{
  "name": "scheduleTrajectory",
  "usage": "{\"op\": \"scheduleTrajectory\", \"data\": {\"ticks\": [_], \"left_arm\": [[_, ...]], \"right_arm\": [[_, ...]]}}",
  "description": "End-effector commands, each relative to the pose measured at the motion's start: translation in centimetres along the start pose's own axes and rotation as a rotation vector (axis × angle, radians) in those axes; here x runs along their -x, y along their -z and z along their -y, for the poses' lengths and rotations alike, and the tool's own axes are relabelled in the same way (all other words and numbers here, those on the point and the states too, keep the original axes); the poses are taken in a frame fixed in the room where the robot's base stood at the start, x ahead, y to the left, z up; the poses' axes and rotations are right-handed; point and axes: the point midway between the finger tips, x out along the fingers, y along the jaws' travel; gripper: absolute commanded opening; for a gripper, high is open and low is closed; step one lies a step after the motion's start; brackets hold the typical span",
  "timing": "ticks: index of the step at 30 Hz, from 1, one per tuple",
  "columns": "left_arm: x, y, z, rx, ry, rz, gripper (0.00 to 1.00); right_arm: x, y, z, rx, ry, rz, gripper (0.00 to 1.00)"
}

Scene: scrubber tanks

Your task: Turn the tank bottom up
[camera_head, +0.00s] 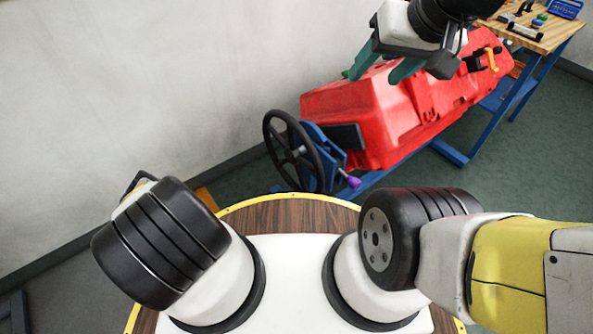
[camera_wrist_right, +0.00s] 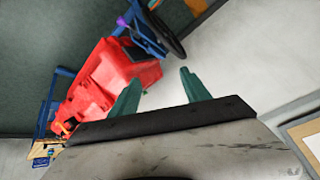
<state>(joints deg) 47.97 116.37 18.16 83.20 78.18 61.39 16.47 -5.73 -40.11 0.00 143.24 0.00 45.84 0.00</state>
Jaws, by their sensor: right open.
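A red tank (camera_head: 385,115) is held lengthwise on a blue stand, running from the centre toward the upper right in the head view. A black handwheel (camera_head: 292,150) is on the stand's near end, with a purple knob (camera_head: 351,181) beside it. In the right wrist view the tank (camera_wrist_right: 108,78) is left of the fingers and the handwheel (camera_wrist_right: 165,32) is at the top. My right gripper (camera_head: 382,68) is open, with its green fingers apart and nothing between them. In the head view it overlaps the tank's upper side; contact cannot be told. My left gripper is not in view.
A wooden workbench (camera_head: 545,38) with small tools and a blue basket (camera_head: 565,8) stands at the upper right. A pale wall (camera_head: 150,80) runs along the left and behind the tank. Green floor (camera_head: 500,175) is clear on the right.

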Motion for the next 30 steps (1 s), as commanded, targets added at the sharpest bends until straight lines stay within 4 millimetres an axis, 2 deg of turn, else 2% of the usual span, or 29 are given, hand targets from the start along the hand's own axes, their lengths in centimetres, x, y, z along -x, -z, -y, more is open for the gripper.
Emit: {"op": "scheduleTrajectory", "data": {"ticks": [1, 8, 14, 20, 26, 30], "left_arm": [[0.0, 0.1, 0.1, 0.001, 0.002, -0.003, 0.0], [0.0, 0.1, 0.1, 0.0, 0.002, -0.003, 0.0], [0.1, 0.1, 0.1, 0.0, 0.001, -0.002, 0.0], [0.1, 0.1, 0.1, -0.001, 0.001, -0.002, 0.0], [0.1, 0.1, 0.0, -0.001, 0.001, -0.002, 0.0], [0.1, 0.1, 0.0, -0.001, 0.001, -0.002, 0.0]], "right_arm": [[0.0, 0.0, 0.0, 0.0, 0.0, 0.0, 0.45], [-0.1, 0.1, -0.1, -0.011, 0.001, 0.007, 0.0], [-1.7, 1.1, -0.8, -0.149, 0.018, 0.09, 0.0], [-5.2, 2.9, -2.9, -0.427, 0.06, 0.229, 0.0], [-9.2, 4.6, -5.9, -0.73, 0.116, 0.345, 0.0], [-12.3, 5.5, -8.8, -0.947, 0.162, 0.411, 0.0]]}}
